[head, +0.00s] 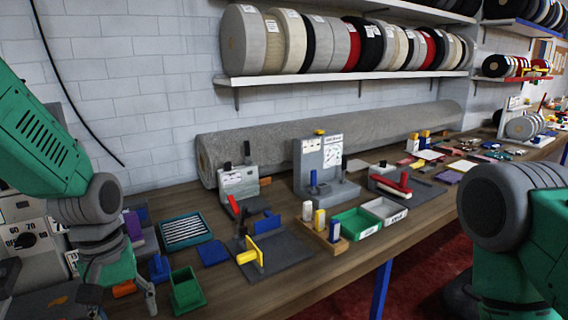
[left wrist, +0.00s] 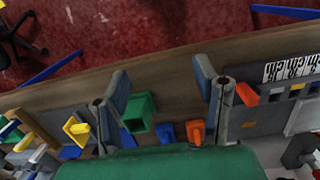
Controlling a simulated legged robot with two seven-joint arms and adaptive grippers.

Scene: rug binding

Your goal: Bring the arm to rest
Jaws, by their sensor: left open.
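My left arm comes in from the left in the head view, bent downward. My left gripper (head: 122,298) hangs at the front left of the bench, left of a small green bin (head: 187,294). In the left wrist view, the left gripper (left wrist: 160,82) has its two fingers wide apart with nothing between the tips. The green bin (left wrist: 139,112) shows beside one finger, and an orange piece (left wrist: 196,131) near the other. My right arm shows only as links at the right edge of the head view; its gripper is out of view.
The wooden bench (head: 235,293) holds a teal tray (head: 186,231), a yellow-handled fixture (head: 252,256), a green tray (head: 356,223) and a grey upright fixture (head: 318,165). A long rolled rug (head: 280,143) lies behind. Red floor (left wrist: 150,30) lies beyond the bench edge.

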